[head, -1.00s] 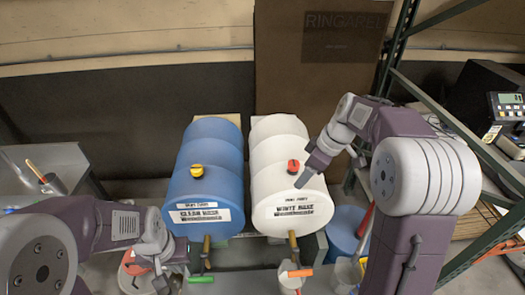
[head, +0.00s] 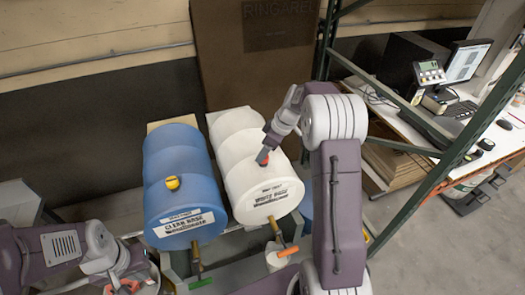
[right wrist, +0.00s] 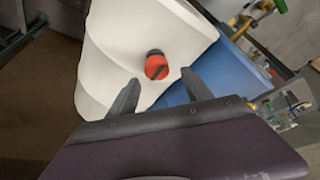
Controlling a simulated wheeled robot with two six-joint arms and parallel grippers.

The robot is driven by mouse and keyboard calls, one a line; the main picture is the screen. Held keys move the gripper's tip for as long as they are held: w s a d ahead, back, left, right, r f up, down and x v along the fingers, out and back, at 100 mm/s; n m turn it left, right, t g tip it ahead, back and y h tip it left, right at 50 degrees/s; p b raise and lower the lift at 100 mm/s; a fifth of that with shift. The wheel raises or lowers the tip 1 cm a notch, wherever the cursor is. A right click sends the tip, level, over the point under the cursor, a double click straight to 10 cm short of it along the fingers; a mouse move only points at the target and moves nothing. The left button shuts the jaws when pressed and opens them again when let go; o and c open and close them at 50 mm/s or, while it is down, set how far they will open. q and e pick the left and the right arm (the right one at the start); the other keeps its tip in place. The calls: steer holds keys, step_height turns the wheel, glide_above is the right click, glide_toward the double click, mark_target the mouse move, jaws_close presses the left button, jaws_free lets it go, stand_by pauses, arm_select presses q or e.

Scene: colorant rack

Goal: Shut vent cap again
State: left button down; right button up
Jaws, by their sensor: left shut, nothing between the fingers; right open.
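A red cap (head: 263,157) sits on top of the white drum (head: 240,175), and a yellow cap (head: 172,183) sits on the blue drum (head: 185,150). In the right wrist view the red cap (right wrist: 156,66) is round with a dark bar across it. I cannot tell whether it is fully seated. My right gripper (right wrist: 162,84) is open, with the cap ahead of its fingertips and roughly between them, not gripped. In the head view my right gripper (head: 268,146) partly covers the cap. My left gripper (head: 122,278) is shut and empty at the lower left.
The drums lie side by side with taps below; one has a green handle (head: 200,283), the other an orange handle (head: 289,251). A green shelf post (head: 405,205) stands to the right. A bench with a scale display (head: 430,72) and monitor (head: 466,61) is beyond it.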

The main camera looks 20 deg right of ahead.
steer(key=shift+w+f+p, duration=0.2)
steer(key=shift+f+p, duration=0.1)
steer(key=shift+f, duration=0.7)
steer(key=shift+d+f, duration=0.2)
steer(key=shift+f, duration=0.1)
arm_select(q)
steer(key=shift+s+d+r, duration=0.1)
steer(key=shift+d+r, duration=0.3)
steer(key=shift+r, duration=0.2)
arm_select(e)
steer(key=shift+a, duration=0.1)
steer(key=shift+a, duration=0.15)
steer(key=shift+c, duration=1.3)
steer(key=shift+a, duration=0.1)
steer(key=c, duration=0.5)
jaws_close()
arm_select(q)
steer(key=shift+a, duration=0.1)
steer(key=shift+f, duration=0.15)
